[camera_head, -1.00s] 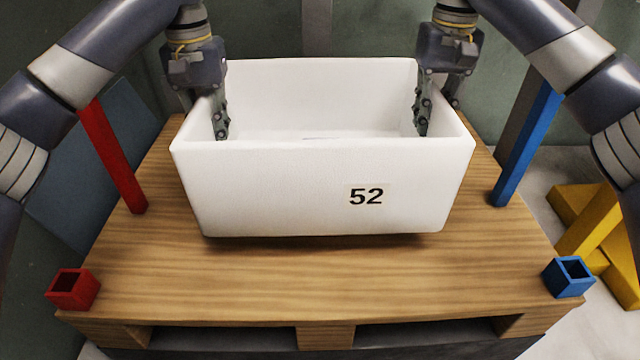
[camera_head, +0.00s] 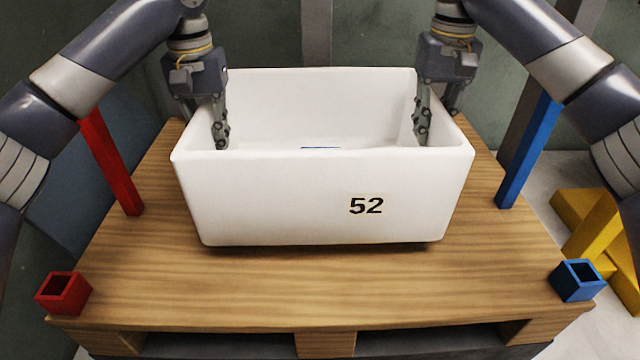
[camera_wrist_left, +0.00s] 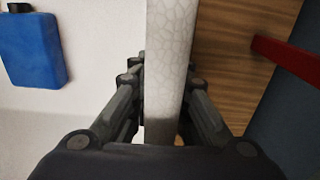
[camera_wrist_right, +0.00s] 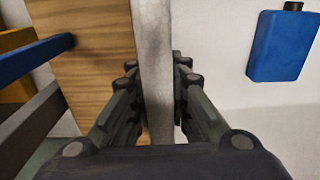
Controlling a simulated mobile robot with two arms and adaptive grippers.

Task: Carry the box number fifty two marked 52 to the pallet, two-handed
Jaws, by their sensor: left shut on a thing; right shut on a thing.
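The white foam box marked 52 (camera_head: 300,200) is upright over the wooden pallet (camera_head: 320,290), with a dark shadow under its front edge; I cannot tell whether it touches the boards. My left gripper (camera_head: 218,130) is shut on the box's left wall, one finger inside and one outside; the left wrist view shows this wall (camera_wrist_left: 168,70) between the fingers. My right gripper (camera_head: 425,125) is shut on the right wall in the same way, and the right wrist view shows that wall (camera_wrist_right: 154,70). A blue flask-shaped item (camera_wrist_left: 32,48) shows inside the box in both wrist views.
A red post (camera_head: 112,165) stands at the pallet's left and a blue post (camera_head: 527,155) at its right. A red square socket (camera_head: 64,293) and a blue one (camera_head: 577,281) sit at the front corners. A yellow structure (camera_head: 597,230) stands on the floor at right.

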